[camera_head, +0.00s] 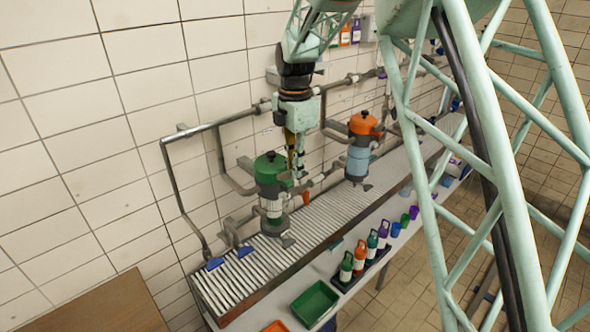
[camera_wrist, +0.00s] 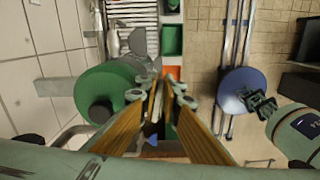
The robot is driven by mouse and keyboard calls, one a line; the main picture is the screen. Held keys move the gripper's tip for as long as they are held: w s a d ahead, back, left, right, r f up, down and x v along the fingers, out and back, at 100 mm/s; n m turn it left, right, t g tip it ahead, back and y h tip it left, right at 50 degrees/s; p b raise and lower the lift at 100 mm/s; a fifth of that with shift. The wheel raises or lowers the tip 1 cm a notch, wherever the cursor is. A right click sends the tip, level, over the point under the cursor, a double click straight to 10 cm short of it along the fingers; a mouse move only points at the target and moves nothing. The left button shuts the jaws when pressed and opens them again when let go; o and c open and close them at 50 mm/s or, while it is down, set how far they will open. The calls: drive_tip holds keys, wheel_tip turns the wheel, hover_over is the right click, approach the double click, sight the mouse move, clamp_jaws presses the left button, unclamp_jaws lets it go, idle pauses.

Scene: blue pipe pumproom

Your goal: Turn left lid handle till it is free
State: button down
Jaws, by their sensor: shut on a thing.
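The left vessel's green lid (camera_head: 271,168) with a black knob sits on its pale grey body, at the centre left of the head view. The green lid (camera_wrist: 112,92) fills the left of the wrist view. My gripper (camera_head: 298,172) hangs at the right edge of this lid. In the wrist view my gripper (camera_wrist: 157,92) is shut on the lid handle beside the lid's rim. The handle is mostly hidden between the fingers, so its angle cannot be told.
An orange-lidded vessel (camera_head: 363,145) stands to the right. Grey wall pipes (camera_head: 177,190) run behind and left of the green vessel.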

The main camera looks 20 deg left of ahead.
drive_tip(key=c, duration=3.1)
unclamp_jaws()
drive_tip(key=shift+r, duration=0.1)
wheel_tip(320, 180, up, 12)
